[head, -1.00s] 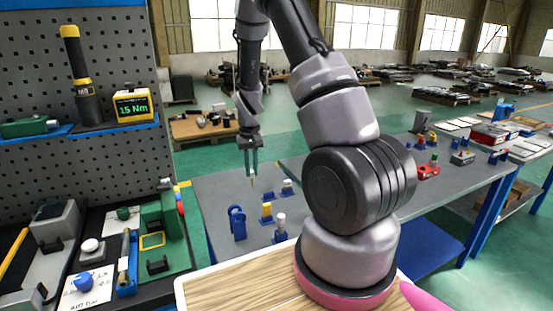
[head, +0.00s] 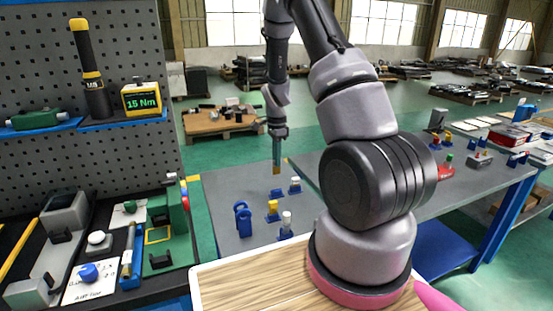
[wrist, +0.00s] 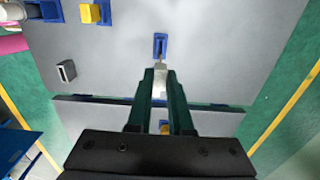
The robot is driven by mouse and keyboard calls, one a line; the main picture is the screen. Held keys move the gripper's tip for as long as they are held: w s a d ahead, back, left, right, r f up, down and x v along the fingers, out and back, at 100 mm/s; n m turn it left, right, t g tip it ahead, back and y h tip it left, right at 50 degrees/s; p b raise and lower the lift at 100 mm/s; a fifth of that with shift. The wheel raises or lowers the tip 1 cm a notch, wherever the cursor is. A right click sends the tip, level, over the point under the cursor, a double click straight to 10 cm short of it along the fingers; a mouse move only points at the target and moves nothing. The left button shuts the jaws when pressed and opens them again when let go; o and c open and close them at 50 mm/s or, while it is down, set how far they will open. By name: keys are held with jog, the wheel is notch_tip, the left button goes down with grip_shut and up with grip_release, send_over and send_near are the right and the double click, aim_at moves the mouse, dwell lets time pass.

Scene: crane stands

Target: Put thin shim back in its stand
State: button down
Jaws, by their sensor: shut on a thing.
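My gripper (head: 277,166) is over the grey table, pointing down, above the far end of the group of blue stands. In the wrist view my gripper (wrist: 160,88) is shut on the thin shim (wrist: 160,80), a pale metal piece with a brownish tip, mostly hidden between the green fingers. A small blue stand with a slot (wrist: 160,45) lies just beyond the shim's tip in the wrist view. The shim looks apart from the table, but I cannot tell its exact height or whether it touches the stand.
A yellow piece (head: 272,207), a white-topped piece (head: 286,219) and a blue hooked piece (head: 243,220) stand near on the table. A small grey block (wrist: 66,72) lies left of my fingers. A tool board (head: 60,150) is at the left.

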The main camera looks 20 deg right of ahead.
aim_at(276, 168)
jog(key=shift+f, duration=0.15)
jog(key=shift+f, duration=2.75)
jog(key=shift+f, duration=0.1)
jog(key=shift+f, duration=1.65)
jog(key=c, duration=0.7)
grip_release()
jog(key=shift+c, duration=0.2)
jog(key=shift+r, duration=2.5)
jog(key=shift+r, duration=0.1)
